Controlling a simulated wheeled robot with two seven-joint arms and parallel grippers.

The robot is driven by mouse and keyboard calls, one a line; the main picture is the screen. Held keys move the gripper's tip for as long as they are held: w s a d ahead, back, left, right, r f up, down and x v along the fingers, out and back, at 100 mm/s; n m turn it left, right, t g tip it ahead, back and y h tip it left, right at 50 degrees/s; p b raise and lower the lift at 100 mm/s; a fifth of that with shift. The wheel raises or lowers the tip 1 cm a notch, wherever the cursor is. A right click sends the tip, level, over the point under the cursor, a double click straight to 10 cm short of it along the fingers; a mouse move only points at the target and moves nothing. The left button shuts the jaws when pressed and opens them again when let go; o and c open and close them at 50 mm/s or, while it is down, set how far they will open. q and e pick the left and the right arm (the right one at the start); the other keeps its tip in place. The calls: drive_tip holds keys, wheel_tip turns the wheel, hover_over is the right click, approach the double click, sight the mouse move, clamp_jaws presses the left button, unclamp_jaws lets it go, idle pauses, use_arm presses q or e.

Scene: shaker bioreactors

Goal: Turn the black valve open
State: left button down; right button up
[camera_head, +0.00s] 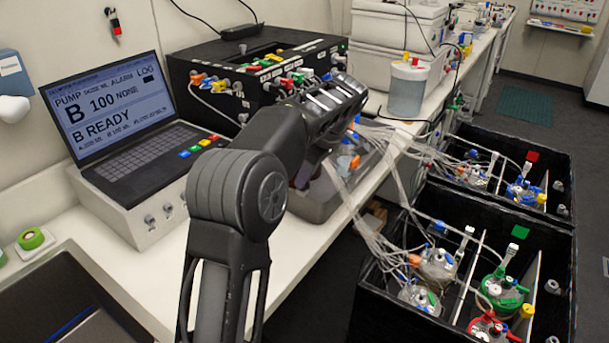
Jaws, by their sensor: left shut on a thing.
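My left gripper (338,118) is at the front right of the black pump box, above a grey tray (318,205) on the bench. My own arm and wrist cover most of its fingers. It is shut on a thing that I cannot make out. I cannot pick out the black valve; it may be hidden behind the gripper. Clear tubes (378,150) run from beside the gripper down to the right. The black pump box (215,70) has several coloured fittings on its front. My right gripper is not in view.
A control unit with a screen (110,105) stands on the white bench (130,255) at left. A clear jar (406,92) stands behind the gripper. Two black crates (465,215) with several tubed glass vessels stand at right. Dark floor is free beyond them.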

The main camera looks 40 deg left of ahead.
use_arm(q)
drive_tip(key=c, duration=1.5)
unclamp_jaws()
drive_tip(key=shift+r, duration=0.1)
drive_tip(key=p+v, duration=0.6)
drive_tip(key=v, duration=0.1)
drive_tip(key=shift+r, duration=0.3)
drive_tip(key=shift+d, duration=0.15)
